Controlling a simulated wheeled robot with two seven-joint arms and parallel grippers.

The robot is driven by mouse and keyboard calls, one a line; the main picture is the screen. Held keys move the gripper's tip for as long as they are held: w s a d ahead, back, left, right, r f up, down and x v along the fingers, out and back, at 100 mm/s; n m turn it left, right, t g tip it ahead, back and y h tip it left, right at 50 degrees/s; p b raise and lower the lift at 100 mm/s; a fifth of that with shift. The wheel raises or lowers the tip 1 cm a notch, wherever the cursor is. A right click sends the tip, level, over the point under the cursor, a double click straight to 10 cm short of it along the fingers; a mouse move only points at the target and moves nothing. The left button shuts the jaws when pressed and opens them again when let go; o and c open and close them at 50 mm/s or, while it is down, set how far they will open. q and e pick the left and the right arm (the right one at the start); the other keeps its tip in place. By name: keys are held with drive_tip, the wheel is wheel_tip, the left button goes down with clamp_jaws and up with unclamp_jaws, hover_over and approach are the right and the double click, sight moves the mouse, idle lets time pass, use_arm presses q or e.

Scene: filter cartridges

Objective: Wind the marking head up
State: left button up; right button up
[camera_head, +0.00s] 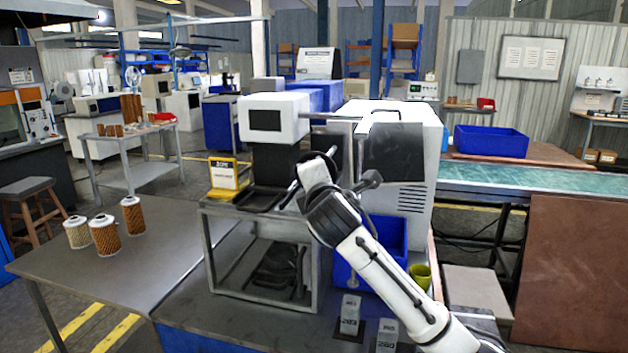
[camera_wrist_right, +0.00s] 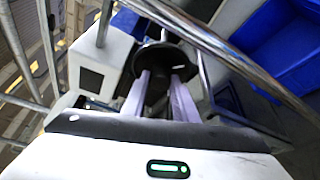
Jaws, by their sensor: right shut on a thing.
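The marking machine's white head (camera_head: 273,118) with a dark square panel stands over a dark bed on a metal frame, left of the large white cabinet (camera_head: 408,190). My right arm reaches up from the lower right, and my right gripper (camera_head: 318,160) is beside the head; its fingertips are hidden there. In the right wrist view, my right gripper (camera_wrist_right: 158,95) has its two pale fingers closed on a dark round knob (camera_wrist_right: 162,52). A curved chrome bar (camera_wrist_right: 225,50) crosses in front of that view. The white head is at its left (camera_wrist_right: 95,75). My left gripper is not in view.
Several filter cartridges (camera_head: 104,236) stand on the grey table at left. A blue bin (camera_head: 380,250), yellow cup (camera_head: 420,277) and two labelled blocks (camera_head: 349,315) are close to my right arm. The left table's front is clear.

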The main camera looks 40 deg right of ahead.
drive_tip(key=o, duration=1)
drive_tip(key=shift+o, duration=0.2)
drive_tip(key=b+v, duration=0.1)
drive_tip(key=v, duration=0.9)
drive_tip(key=shift+s, duration=0.2)
drive_tip(key=shift+f, duration=0.1)
